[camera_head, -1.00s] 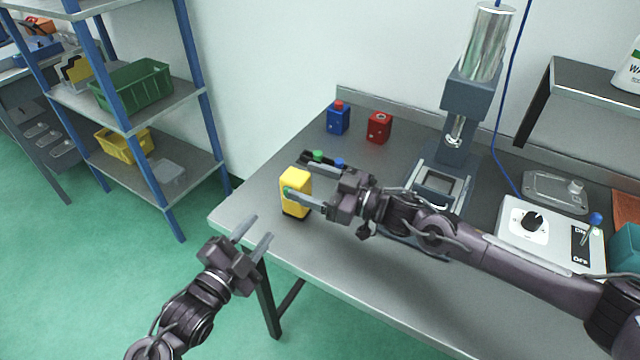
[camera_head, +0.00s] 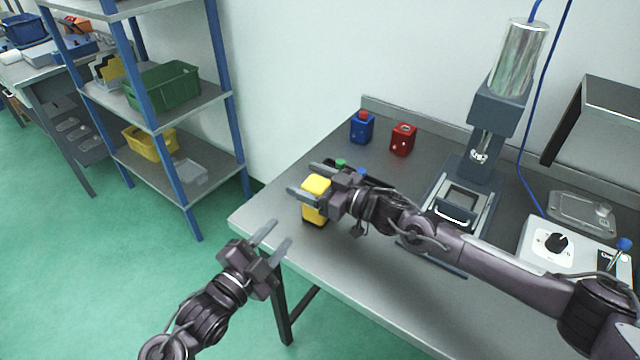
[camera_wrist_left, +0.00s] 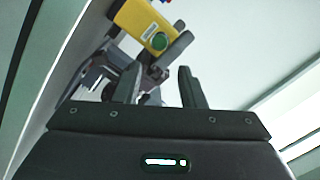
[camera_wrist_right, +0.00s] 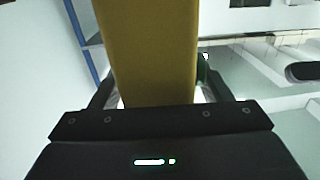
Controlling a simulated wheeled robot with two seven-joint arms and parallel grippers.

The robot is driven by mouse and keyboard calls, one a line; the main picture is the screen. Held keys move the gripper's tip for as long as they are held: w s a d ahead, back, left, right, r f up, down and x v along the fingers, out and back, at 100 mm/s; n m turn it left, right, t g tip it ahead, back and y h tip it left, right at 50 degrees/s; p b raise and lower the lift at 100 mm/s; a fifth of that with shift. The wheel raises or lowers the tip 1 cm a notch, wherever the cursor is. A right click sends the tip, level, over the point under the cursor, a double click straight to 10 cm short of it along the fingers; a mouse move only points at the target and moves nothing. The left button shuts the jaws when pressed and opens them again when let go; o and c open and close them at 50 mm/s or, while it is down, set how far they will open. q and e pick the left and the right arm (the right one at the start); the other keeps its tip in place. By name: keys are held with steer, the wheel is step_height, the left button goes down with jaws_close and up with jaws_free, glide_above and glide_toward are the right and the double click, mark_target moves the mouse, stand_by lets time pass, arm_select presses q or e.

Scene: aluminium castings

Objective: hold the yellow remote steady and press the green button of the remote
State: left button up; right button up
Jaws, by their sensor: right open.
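The yellow remote (camera_head: 315,208) stands upright near the table's left front edge. My right gripper (camera_head: 307,181) is open, with its fingers on either side of the remote's upper part; whether they touch it I cannot tell. The remote fills the middle of the right wrist view (camera_wrist_right: 152,50) between the fingers. Its green button (camera_wrist_left: 160,42) shows on the remote (camera_wrist_left: 135,18) in the left wrist view, but I cannot make it out in the head view. My left gripper (camera_head: 280,234) is open and empty, off the table edge, lower left of the remote and apart from it.
A blue box (camera_head: 362,130) and a red box (camera_head: 402,142) stand farther back. A press (camera_head: 480,140) and a control box (camera_head: 555,243) are to the right.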

steer(key=shift+c, duration=0.3)
arm_select(q)
steer(key=shift+c, duration=0.5)
arm_select(e)
steer(key=c, duration=1.1)
arm_select(q)
jaws_close()
arm_select(e)
steer(key=shift+f, duration=0.1)
